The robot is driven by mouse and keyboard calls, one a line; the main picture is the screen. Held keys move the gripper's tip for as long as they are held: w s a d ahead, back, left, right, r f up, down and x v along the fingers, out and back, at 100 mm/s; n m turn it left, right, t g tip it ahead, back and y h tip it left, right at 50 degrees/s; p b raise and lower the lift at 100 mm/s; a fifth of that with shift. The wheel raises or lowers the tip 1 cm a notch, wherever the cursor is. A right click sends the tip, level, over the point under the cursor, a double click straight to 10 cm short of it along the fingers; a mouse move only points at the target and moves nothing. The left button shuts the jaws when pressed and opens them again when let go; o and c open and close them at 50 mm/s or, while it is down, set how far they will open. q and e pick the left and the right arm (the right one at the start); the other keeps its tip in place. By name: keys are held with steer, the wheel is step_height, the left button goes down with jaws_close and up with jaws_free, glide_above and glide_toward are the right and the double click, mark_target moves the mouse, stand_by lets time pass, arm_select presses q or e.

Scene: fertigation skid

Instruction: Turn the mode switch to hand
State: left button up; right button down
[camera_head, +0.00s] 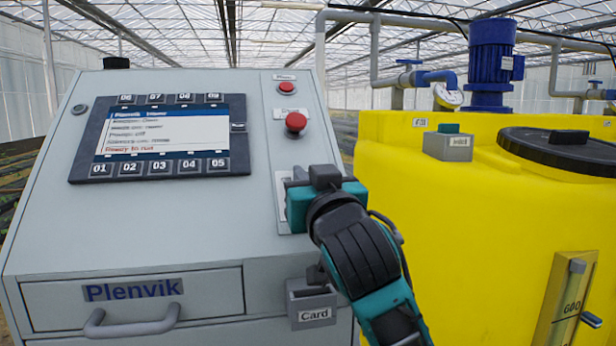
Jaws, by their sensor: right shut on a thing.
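The mode switch sits on a pale plate (283,190) on the right side of the grey control cabinet's sloped face. My right gripper (316,182) is at this plate, shut on the mode switch. The gripper's teal and black body hides the switch and most of its markings, so its position cannot be read. My left gripper is not in view.
Above the plate are a red mushroom button (296,122) and a smaller red button (287,87). A screen panel (160,138) is at left. Below are a drawer handle (132,322) and a card holder (312,302). A yellow tank (470,220) stands close on the right.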

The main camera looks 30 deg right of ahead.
steer(key=shift+f+m+h, duration=0.1)
steer(key=shift+m+h, duration=0.3)
steer(key=shift+h, duration=0.1)
steer(key=c, duration=1.2)
jaws_free()
